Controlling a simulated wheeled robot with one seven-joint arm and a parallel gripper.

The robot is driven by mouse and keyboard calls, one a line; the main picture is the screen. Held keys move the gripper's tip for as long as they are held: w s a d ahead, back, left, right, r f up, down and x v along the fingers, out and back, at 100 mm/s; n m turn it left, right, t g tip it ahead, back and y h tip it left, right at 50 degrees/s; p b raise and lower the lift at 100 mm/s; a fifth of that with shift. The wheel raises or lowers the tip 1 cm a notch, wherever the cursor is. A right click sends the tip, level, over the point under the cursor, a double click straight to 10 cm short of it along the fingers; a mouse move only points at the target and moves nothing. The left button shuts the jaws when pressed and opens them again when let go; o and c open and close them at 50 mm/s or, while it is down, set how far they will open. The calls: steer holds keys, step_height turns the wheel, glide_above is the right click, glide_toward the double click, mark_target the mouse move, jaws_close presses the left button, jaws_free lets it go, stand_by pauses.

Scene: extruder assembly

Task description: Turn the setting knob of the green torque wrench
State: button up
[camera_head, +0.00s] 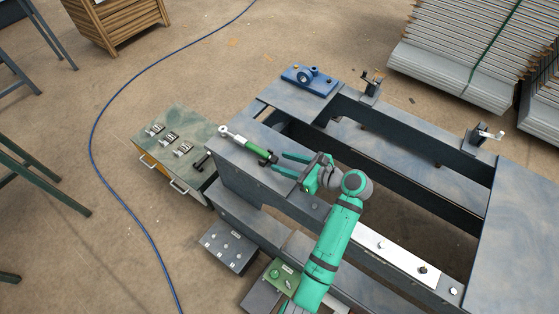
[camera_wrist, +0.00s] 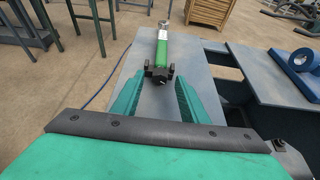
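The green torque wrench lies on the grey plate at the left end of the frame structure; its green handle (camera_head: 255,149) points toward my gripper (camera_head: 278,163), and its silver head is at the far end. In the wrist view the green handle (camera_wrist: 162,50) stands upright in the picture, with the dark setting knob (camera_wrist: 158,75) at its near end. My gripper (camera_wrist: 157,92) is open, its two green fingers spread to either side of the line of the wrench. The knob is just beyond the fingertips, centred between them. I cannot tell whether anything touches.
The grey plate (camera_head: 229,162) is otherwise mostly clear. A blue bearing block (camera_head: 308,78) sits on the plate behind. A small cabinet (camera_head: 181,143) with metal parts on top stands at left. Clamps (camera_head: 371,85) rise from the frame's far beam. A blue cable (camera_head: 98,122) crosses the floor.

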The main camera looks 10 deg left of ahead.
mark_target(274, 160)
steer(key=shift+x, duration=1.3)
steer(key=shift+r, duration=0.15)
steer(key=shift+w, duration=0.15)
jaws_close()
steer(key=shift+a, duration=0.15)
steer(key=shift+s+n+t, duration=0.3)
steer(key=shift+n+t, duration=0.1)
steer(key=shift+n, duration=0.2)
steer(key=n+t+h, duration=0.1)
steer(key=n+t, duration=0.1)
steer(key=n, duration=0.1)
steer(key=shift+s, duration=0.2)
steer(key=shift+s+a+f+n+t, duration=0.15)
steer(key=shift+n+t, duration=0.25)
steer(key=shift+n, duration=0.2)
steer(key=shift+d+f+n+t, duration=0.1)
steer(key=shift+n+t, duration=0.3)
steer(key=shift+n, duration=0.2)
